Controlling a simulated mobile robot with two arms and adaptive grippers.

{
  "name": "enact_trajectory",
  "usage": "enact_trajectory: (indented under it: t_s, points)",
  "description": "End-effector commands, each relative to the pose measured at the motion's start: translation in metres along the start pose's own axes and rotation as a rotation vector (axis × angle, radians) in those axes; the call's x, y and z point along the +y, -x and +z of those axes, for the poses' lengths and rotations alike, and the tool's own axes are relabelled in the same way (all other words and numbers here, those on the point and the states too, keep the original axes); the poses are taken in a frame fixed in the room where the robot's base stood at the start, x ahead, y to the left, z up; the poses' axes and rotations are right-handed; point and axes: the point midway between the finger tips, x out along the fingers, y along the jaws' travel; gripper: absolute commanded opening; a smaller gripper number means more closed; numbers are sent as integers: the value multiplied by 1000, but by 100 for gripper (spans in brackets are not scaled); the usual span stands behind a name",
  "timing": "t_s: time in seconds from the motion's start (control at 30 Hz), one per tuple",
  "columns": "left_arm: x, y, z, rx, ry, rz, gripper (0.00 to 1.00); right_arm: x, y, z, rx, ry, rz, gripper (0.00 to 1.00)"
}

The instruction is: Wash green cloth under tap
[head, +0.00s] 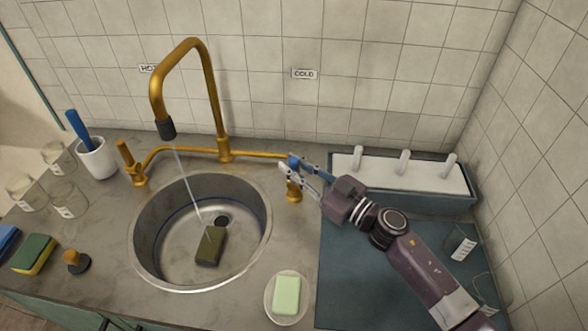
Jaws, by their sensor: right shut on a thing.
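A dark olive-green folded cloth (210,246) lies in the round steel sink (150,245), just below the drain. The brass tap (212,85) arches over the sink, and a thin stream of water (190,185) runs from its dark nozzle down to the cloth. My right gripper (296,175) reaches in from the right and is shut on the cold-side tap handle (294,192), which its fingers partly hide. The hot-side handle (125,153) stands at the left end of the tap pipe. My left gripper is not in view.
A green soap bar (287,294) sits on a dish right of the sink. Left are a sponge (34,254), a brass-knobbed stopper (76,261), glass jars (66,199) and a white cup (97,160). A rack with white pegs (400,175) stands behind a dark mat (350,255).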

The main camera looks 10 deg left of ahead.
Motion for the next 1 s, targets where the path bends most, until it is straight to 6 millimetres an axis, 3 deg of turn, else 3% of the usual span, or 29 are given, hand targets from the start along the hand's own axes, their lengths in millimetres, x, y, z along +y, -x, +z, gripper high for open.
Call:
enact_trajectory:
  t_s: [0.03, 0.13, 0.5, 0.53, 0.7, 1.0]
  points:
    - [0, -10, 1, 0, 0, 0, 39, -2, 1, 5, 14, 17, 0, 0]
    - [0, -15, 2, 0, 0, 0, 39, -4, 3, 3, 33, 46, 1, 0]
    - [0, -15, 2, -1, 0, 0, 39, -4, 3, 0, 42, 62, 1, 0]
    - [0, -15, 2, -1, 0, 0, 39, -4, 3, 0, 42, 62, 1, 18]
    - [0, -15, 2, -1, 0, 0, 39, -4, 3, 0, 42, 62, 1, 35]
    - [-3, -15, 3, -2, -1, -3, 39, -4, 3, 0, 42, 63, 1, 35]
